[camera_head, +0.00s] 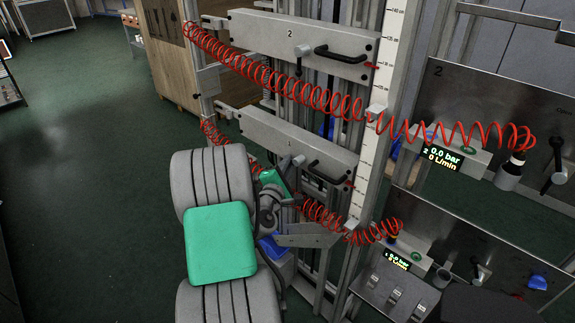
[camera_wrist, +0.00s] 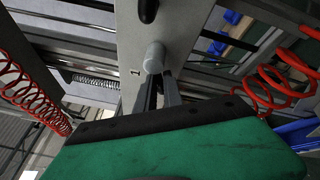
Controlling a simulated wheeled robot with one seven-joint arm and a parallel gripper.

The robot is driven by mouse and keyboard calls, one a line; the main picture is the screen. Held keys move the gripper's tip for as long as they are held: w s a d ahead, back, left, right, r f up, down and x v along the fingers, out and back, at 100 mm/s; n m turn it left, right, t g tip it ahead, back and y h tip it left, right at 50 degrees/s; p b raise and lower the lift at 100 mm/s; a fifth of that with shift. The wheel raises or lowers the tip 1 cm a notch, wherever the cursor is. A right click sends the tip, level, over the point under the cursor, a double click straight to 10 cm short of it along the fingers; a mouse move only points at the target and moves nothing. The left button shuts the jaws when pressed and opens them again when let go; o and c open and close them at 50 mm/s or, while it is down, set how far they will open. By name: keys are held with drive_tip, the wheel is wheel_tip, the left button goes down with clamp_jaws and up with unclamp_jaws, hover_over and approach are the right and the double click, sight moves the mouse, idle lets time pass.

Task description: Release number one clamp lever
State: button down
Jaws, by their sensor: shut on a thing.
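The number one clamp lever (camera_wrist: 155,57) is a grey rounded knob on a light grey plate (camera_wrist: 185,25) marked "1" in the wrist view. My gripper (camera_wrist: 158,82) has its two dark fingers shut on the lever from below. In the camera_head view the lower plate (camera_head: 258,129) is partly behind my arm. The lever end (camera_head: 299,160) shows as a small grey piece there, with my gripper (camera_head: 288,170) right at it. The fingertips are small and partly hidden in that view.
A black handle (camera_head: 327,175) sits right of the lever. Above is a plate marked "2" (camera_head: 250,27) with its own lever (camera_head: 299,65). Red coiled hoses (camera_head: 330,100) run across close to my arm. Control panels (camera_head: 480,95) stand at right. The green floor at left is open.

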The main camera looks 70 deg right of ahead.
drive_tip(key=shift+f, duration=0.1)
drive_tip(key=m+b, duration=0.1)
drive_tip(key=b, duration=0.2)
drive_tip(key=m+h+b, duration=0.1)
drive_tip(key=m+b, duration=0.1)
drive_tip(key=b, duration=0.2)
drive_tip(key=m+h+b, duration=0.1)
drive_tip(key=b, duration=0.3)
drive_tip(key=shift+w+r+m, duration=0.3)
drive_tip(key=shift+r, duration=0.35)
drive_tip(key=c, duration=1.5)
unclamp_jaws()
drive_tip(key=shift+w, duration=0.15)
drive_tip(key=shift+c, duration=0.2)
drive_tip(key=shift+o, duration=0.2)
drive_tip(key=shift+s, duration=0.2)
